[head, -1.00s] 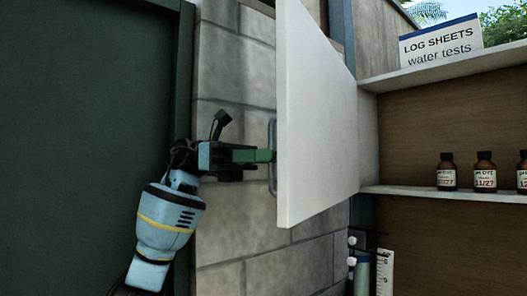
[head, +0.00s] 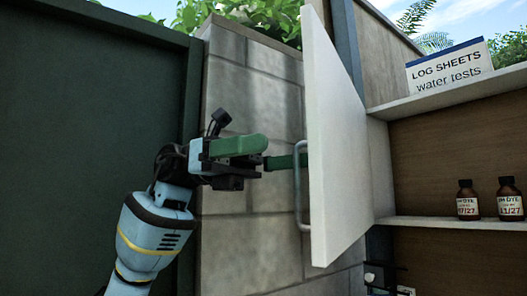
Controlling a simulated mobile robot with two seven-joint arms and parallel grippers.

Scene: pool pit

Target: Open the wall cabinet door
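The white wall cabinet door (head: 338,140) stands swung out from the left side of the cabinet (head: 440,165), and its shelves show on the right. The door's metal bar handle (head: 298,205) is on its left-hand face. My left gripper (head: 278,150) is to the left of the door at the height of the handle. Its two green fingers are spread apart. The nearer finger ends short of the handle; the farther one reaches the handle's upper part, and I cannot tell whether it touches.
Brown labelled bottles (head: 467,200) stand on the cabinet shelf. A "LOG SHEETS" box (head: 447,65) stands on top. A block wall (head: 240,235) is behind my gripper, with a dark green panel (head: 90,130) at left and plants above.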

